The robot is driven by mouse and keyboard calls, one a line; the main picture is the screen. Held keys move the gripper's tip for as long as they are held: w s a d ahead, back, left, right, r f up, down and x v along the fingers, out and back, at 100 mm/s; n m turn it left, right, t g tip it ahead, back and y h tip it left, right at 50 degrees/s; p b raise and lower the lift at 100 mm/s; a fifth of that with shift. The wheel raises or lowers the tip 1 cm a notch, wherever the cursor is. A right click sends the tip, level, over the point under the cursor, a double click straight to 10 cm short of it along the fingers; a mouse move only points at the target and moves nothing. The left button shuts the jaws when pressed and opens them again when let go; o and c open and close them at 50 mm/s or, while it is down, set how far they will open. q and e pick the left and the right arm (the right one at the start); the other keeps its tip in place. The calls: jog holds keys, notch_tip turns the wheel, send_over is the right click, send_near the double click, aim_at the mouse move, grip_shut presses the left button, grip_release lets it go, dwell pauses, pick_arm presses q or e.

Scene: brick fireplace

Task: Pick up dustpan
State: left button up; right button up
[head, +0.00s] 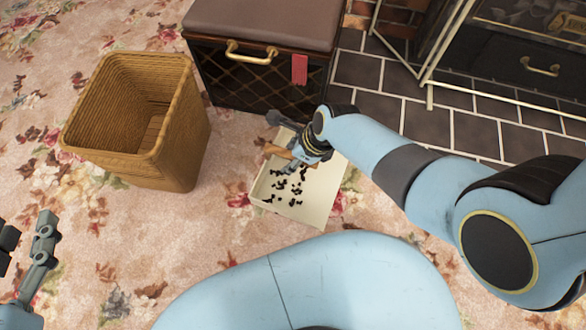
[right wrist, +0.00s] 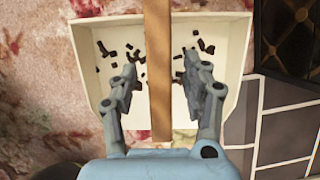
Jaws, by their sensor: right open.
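The dustpan (head: 318,192) is a cream pan lying on the carpet, with several dark bits in it. It also shows in the right wrist view (right wrist: 228,30). Its wooden handle (right wrist: 157,50) runs up the middle of that view; in the head view my gripper partly covers it. My right gripper (head: 279,140) is over the dustpan. In the right wrist view its open fingers (right wrist: 160,84) stand on either side of the handle, with gaps between. My left gripper (head: 27,232) is at the lower left edge of the head view, its fingers apart and empty, away from the dustpan.
A tall woven basket (head: 180,140) stands left of the dustpan. A dark chest with a brown padded top (head: 265,22) and brass handle is behind it. Dark hearth tiles (head: 450,125) and a metal-framed fireplace screen lie to the right. The carpet at front left is clear.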

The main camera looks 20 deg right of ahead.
grip_shut()
dwell(0.8)
